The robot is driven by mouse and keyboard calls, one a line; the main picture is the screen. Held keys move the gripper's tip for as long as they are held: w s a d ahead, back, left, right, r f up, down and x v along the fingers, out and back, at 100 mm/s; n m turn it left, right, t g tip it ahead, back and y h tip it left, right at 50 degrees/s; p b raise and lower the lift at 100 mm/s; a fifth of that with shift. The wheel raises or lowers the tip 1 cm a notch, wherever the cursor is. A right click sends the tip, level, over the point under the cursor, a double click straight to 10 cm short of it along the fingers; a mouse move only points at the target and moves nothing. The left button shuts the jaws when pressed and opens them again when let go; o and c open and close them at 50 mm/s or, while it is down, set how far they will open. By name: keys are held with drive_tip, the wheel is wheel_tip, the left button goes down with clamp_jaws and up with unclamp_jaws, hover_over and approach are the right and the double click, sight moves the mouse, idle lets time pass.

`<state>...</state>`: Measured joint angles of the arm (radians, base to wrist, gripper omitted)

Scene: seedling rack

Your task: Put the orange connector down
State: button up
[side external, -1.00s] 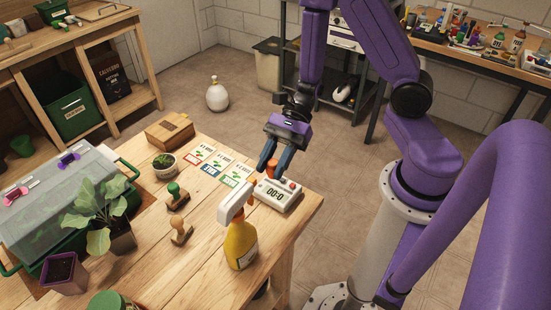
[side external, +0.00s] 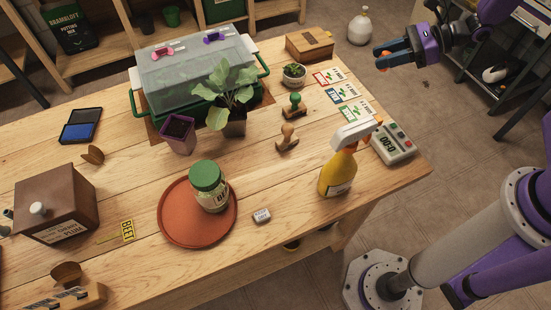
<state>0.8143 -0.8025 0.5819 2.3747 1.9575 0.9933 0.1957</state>
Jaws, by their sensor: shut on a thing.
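My gripper (side external: 381,55) is at the upper right, held in the air with its blue fingers pointing left. The fingers are shut on the orange connector (side external: 384,62). Only a small orange part of it shows at the fingertips; the fingers hide the rest. In the picture, both appear against the floor, to the right of the wooden box and above the seed cards. The exact height above the table cannot be told.
The wooden table (side external: 110,190) carries a white timer (side external: 392,143), a yellow spray bottle (side external: 338,173), seed cards (side external: 341,92), stamps, a potted plant (side external: 235,125), a clear-lidded green box (side external: 195,80) and a terracotta tray (side external: 168,225) with a jar. Bare wood lies between the tray and the stamps.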

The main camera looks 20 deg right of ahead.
drive_tip(key=s+a+f+n+g, duration=0.1)
drive_tip(key=s+a+n+g, duration=0.2)
drive_tip(key=a, duration=0.8)
drive_tip(key=s+a+f+n+g+y, duration=0.1)
drive_tip(key=s+a+f+n+g, duration=0.15)
drive_tip(key=a, duration=0.85)
drive_tip(key=s+a+f+n+g, duration=0.1)
drive_tip(key=s+a+n+g, duration=0.2)
drive_tip(key=a, duration=0.8)
drive_tip(key=shift+g, duration=0.25)
drive_tip(key=f, duration=0.4)
drive_tip(key=shift+s+a+f, duration=0.15)
drive_tip(key=shift+a+f, duration=0.2)
drive_tip(key=shift+a, duration=0.05)
drive_tip(key=shift+f, duration=2.4)
drive_tip(key=shift+f, duration=0.55)
drive_tip(key=o, duration=1)
